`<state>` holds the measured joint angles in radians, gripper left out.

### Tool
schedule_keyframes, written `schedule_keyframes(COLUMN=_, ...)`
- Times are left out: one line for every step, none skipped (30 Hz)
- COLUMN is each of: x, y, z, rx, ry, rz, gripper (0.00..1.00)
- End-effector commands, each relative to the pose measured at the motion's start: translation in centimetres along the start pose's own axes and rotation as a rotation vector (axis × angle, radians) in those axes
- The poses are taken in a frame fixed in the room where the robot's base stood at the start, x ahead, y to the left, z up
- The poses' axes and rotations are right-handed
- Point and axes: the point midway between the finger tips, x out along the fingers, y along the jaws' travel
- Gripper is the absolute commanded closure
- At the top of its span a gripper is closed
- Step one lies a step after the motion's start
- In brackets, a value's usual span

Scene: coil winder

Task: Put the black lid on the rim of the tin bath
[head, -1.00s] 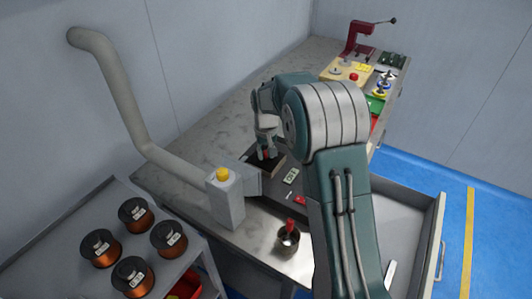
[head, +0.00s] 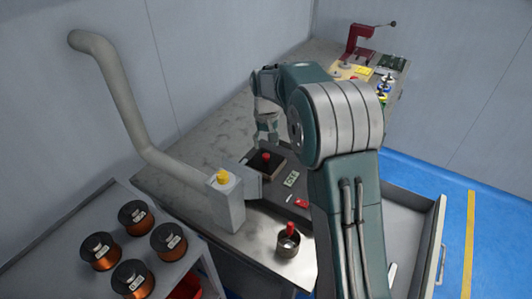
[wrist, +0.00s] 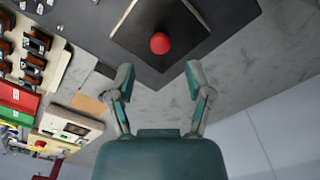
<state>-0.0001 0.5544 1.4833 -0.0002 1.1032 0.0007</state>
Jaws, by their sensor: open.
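The black lid (head: 256,168) is a dark square plate with a red knob in its middle. It lies at the front of the bench, right of the grey duct box, and looks level. In the wrist view the lid (wrist: 178,22) shows a thin pale edge along its sides. What lies under it is hidden, so I cannot make out the tin bath for certain or tell how the lid meets its rim. My gripper (head: 267,138) is open and empty, above and behind the lid. In the wrist view the red knob is ahead of my gripper (wrist: 157,76), clear of both fingers.
A metal cup (head: 288,246) holding something red stands at the bench's front edge. A grey duct (head: 125,100) with a yellow knob rises left of the lid. Copper spools (head: 137,218) sit at lower left. An open drawer (head: 408,225) is at right.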

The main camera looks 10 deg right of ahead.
Motion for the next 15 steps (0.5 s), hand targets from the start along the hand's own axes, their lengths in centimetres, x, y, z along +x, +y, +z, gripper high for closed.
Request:
schedule_keyframes(x=-1.3, y=0.0, z=-0.1, rx=0.0, ry=0.005, rz=0.0, gripper=0.34)
schedule_keyframes(x=-1.9, y=0.0, z=-0.1, rx=0.0, ry=0.004, rz=0.0, gripper=0.34)
schedule_keyframes(x=-2.6, y=0.0, z=-0.1, rx=0.0, ry=0.004, rz=0.0, gripper=0.34)
schedule_keyframes(x=-3.2, y=0.0, z=-0.1, rx=0.0, ry=0.004, rz=0.0, gripper=0.34)
schedule_keyframes(x=-3.7, y=0.0, z=-0.1, rx=0.0, ry=0.003, rz=0.0, gripper=0.34)
schedule_keyframes(x=-4.3, y=0.0, z=-0.1, rx=0.0, ry=0.003, rz=0.0, gripper=0.34)
schedule_keyframes(x=-4.7, y=0.0, z=-0.1, rx=0.0, ry=0.002, rz=0.0, gripper=0.34)
schedule_keyframes(x=-5.0, y=0.0, z=-0.1, rx=0.0, ry=0.002, rz=0.0, gripper=0.34)
schedule_keyframes(x=-5.4, y=0.0, z=0.0, rx=0.0, ry=0.001, rz=0.0, gripper=0.34)
schedule_keyframes(x=-5.6, y=0.0, z=0.0, rx=0.0, ry=0.0, rz=0.0, gripper=0.34)
schedule_keyframes(x=-5.8, y=0.0, z=0.0, rx=0.0, ry=0.0, rz=0.0, gripper=0.34)
schedule_keyframes(x=-6.0, y=0.0, z=0.0, rx=0.0, ry=0.001, rz=0.0, gripper=0.34)
schedule_keyframes(x=-6.3, y=0.0, z=0.1, rx=0.0, ry=0.003, rz=0.0, gripper=0.34)
schedule_keyframes(x=-6.6, y=0.0, z=0.4, rx=0.0, ry=0.007, rz=0.0, gripper=0.34)
schedule_keyframes(x=-7.2, y=0.0, z=0.8, rx=0.0, ry=0.015, rz=0.0, gripper=0.34)
